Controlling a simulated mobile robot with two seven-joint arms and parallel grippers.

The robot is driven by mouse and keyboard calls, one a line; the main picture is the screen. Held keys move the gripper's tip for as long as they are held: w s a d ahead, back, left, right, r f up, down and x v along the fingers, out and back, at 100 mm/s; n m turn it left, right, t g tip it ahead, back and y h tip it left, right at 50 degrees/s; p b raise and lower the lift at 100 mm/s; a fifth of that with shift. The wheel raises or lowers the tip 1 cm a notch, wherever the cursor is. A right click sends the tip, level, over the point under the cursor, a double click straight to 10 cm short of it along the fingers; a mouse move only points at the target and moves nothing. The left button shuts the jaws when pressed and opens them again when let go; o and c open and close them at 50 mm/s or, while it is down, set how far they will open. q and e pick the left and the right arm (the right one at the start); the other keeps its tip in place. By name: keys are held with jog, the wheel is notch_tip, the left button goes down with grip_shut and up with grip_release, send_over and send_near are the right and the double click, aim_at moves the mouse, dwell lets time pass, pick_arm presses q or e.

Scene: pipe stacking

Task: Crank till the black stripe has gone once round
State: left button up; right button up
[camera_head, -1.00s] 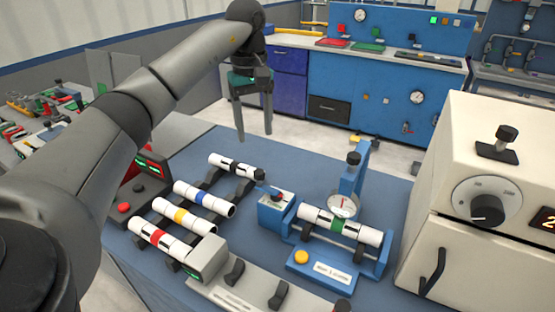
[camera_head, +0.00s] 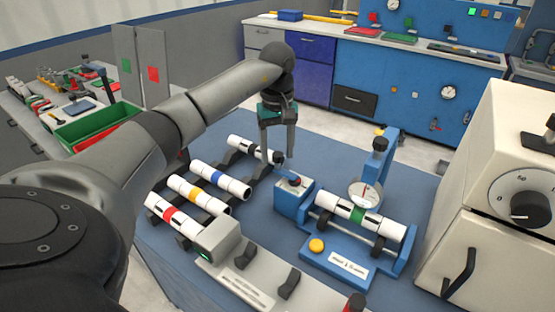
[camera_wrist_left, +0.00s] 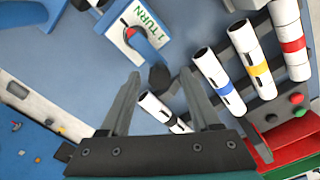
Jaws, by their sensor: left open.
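The crank box (camera_head: 293,192) is blue with a white top and a red pointer; its "1 TURN" label reads in the wrist view. Its crank arm ends in a black knob (camera_wrist_left: 160,76). Beside it, a white pipe with a green band (camera_head: 357,214) and dark marks lies in the blue fixture under a round dial (camera_head: 366,193). My left gripper (camera_head: 277,150) is open and points down at the knob. In the wrist view the knob appears between the fingertips (camera_wrist_left: 158,75); I cannot tell whether they touch it. My right gripper is out of view.
Pipes with black (camera_head: 243,145), blue (camera_head: 222,180), yellow (camera_head: 190,190) and red (camera_head: 165,213) bands lie on a rack left of the crank box. A yellow button (camera_head: 317,246) sits in front of the fixture. A cream machine (camera_head: 470,215) stands at right.

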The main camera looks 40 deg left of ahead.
pick_arm(q)
jog(key=shift+f, duration=0.95)
grip_shut()
